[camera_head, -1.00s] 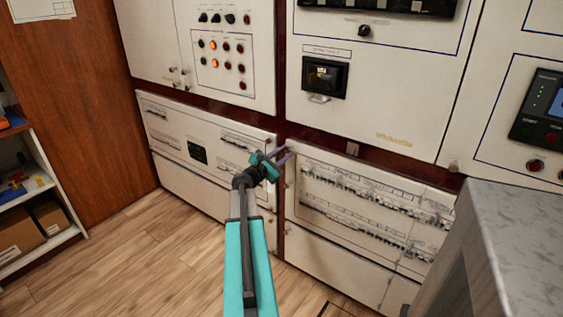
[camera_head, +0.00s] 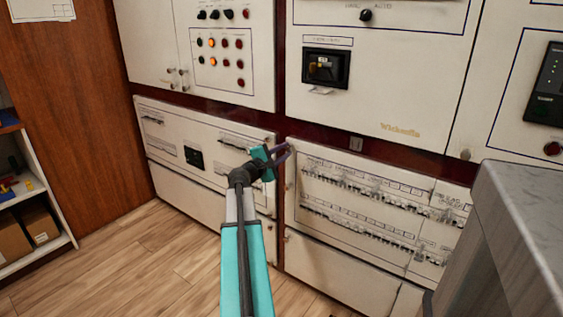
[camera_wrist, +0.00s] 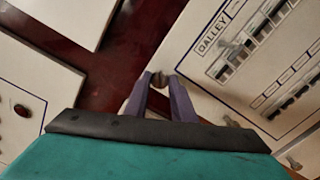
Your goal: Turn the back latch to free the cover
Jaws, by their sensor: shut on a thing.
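The cover is the white breaker panel (camera_head: 330,225) with rows of switches, right of my gripper in the head view; the wrist view shows its corner labelled GALLEY (camera_wrist: 185,45). A small metal latch knob (camera_wrist: 158,80) sits at the cover's edge, between my purple fingertips in the wrist view. My gripper (camera_head: 286,153) is shut on this knob at the cover's upper left corner. The fingers hide part of the knob, so how far it is turned cannot be told. Another small knob (camera_wrist: 231,122) shows farther along the cover's edge.
A white panel with coloured lamps (camera_head: 222,57) stands above left. A grey block-like surface (camera_head: 525,210) stands close at the right. A shelf with boxes (camera_head: 35,225) is at the far left. The wood floor (camera_head: 140,265) is clear at the lower left.

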